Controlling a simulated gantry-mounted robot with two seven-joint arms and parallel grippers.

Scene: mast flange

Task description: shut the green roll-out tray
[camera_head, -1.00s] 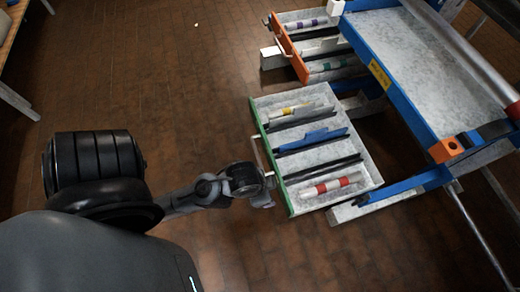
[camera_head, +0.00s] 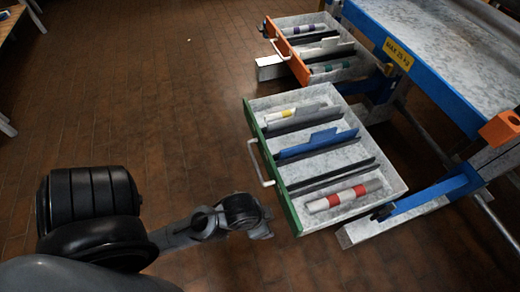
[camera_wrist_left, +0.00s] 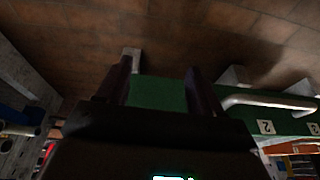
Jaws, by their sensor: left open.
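The green roll-out tray stands pulled out from the blue-framed bench, with its green front panel (camera_head: 273,172) facing left. A pale bar handle (camera_head: 258,163) is on that front; it also shows right of my fingers in the left wrist view (camera_wrist_left: 268,101). My left gripper (camera_head: 262,232) is open and empty, near the lower end of the green front and apart from the handle. In the left wrist view my two dark fingers (camera_wrist_left: 162,82) stand before the green panel (camera_wrist_left: 158,93). I cannot tell whether they touch it. My right gripper is not in view.
In the tray lie a red-banded roll (camera_head: 342,195), a yellow-banded roll (camera_head: 288,113) and a blue divider (camera_head: 316,145). An orange-fronted tray (camera_head: 287,50) is also out, behind it. The bench frame (camera_head: 430,90) stands right. The brown tiled floor (camera_head: 150,100) at left is clear.

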